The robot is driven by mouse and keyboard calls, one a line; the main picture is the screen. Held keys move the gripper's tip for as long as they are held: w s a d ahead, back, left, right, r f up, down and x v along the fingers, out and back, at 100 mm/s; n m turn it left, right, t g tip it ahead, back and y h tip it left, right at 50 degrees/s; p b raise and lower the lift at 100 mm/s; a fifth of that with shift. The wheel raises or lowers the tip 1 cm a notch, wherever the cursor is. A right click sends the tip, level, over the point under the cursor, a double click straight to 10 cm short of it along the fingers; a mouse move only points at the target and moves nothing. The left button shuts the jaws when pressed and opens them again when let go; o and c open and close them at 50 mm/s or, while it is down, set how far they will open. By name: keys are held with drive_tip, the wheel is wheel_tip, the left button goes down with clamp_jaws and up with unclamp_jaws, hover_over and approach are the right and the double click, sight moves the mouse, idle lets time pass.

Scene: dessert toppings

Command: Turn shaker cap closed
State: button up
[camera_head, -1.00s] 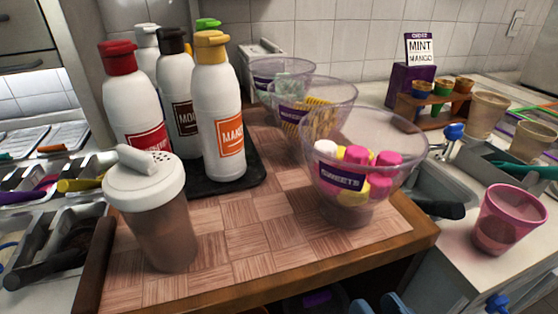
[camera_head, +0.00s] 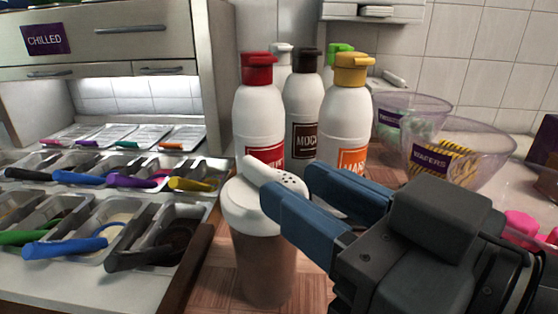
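The shaker (camera_head: 264,262) is a translucent brown cup with a white cap (camera_head: 242,207), upright on the wooden counter. A white raised tab (camera_head: 262,174) lies across the top of the cap, beside a patch of small holes. My gripper (camera_head: 289,187) reaches in from the right with two blue fingers spread apart. The near fingertip overlaps the right side of the cap in view; the far one is just behind and to the right of it. The gripper looks empty, and I cannot tell whether it touches the cap.
Several squeeze bottles stand close behind the shaker, including a red-capped bottle (camera_head: 258,117) and a yellow-capped bottle (camera_head: 345,115). A clear wafers bowl (camera_head: 480,140) is at the right. Metal topping trays with coloured handles fill the left, beyond the counter's edge.

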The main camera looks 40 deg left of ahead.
sight(280, 177)
drive_tip(key=x, duration=0.6)
drive_tip(key=shift+a, duration=0.35)
drive_tip(key=shift+c, duration=0.3)
clamp_jaws()
